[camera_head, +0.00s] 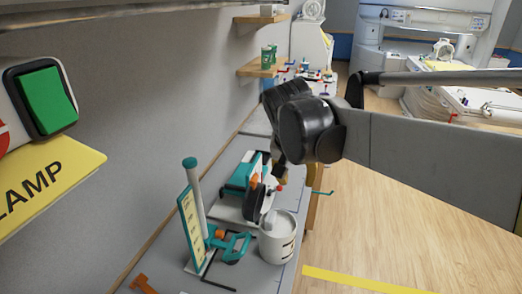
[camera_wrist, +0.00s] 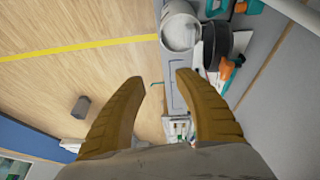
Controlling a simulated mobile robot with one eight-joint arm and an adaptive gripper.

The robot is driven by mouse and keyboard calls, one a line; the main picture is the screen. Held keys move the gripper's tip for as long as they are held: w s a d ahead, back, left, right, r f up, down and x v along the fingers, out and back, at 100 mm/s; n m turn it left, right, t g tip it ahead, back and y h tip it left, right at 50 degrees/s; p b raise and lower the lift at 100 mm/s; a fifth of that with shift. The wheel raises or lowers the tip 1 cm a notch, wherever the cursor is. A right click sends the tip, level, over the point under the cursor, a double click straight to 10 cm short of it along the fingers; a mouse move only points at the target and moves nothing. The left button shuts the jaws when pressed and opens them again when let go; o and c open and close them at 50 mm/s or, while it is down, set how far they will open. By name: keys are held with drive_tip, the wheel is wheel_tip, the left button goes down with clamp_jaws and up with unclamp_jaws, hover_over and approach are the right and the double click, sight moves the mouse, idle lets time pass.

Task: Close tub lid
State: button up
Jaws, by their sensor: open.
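A white tub (camera_head: 276,246) stands on the grey bench near its right edge, its round mouth open upward. A dark round lid (camera_head: 254,206) stands raised at the tub's far left rim. In the wrist view the tub (camera_wrist: 180,32) is at the top and the dark lid (camera_wrist: 214,44) is at its right. My gripper (camera_wrist: 159,77) is open with nothing between its brown fingers. It is apart from the tub and lid. In the head view my dark wrist hides most of the gripper.
A teal-and-white device (camera_head: 243,172) sits behind the lid. A teal clamp stand (camera_head: 194,205) with a yellow panel is left of the tub. A wall lies left of the bench (camera_head: 165,258). The wooden floor (camera_head: 400,235) to the right is mostly clear.

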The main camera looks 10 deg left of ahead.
drive_tip(key=h+p, duration=0.1)
drive_tip(key=p, duration=0.4)
approach(254, 176)
drive_tip(key=shift+m, duration=0.3)
drive_tip(key=x, duration=1.1)
drive_tip(key=shift+s+f+b, duration=0.1)
drive_tip(key=shift+b, duration=0.2)
clamp_jaws()
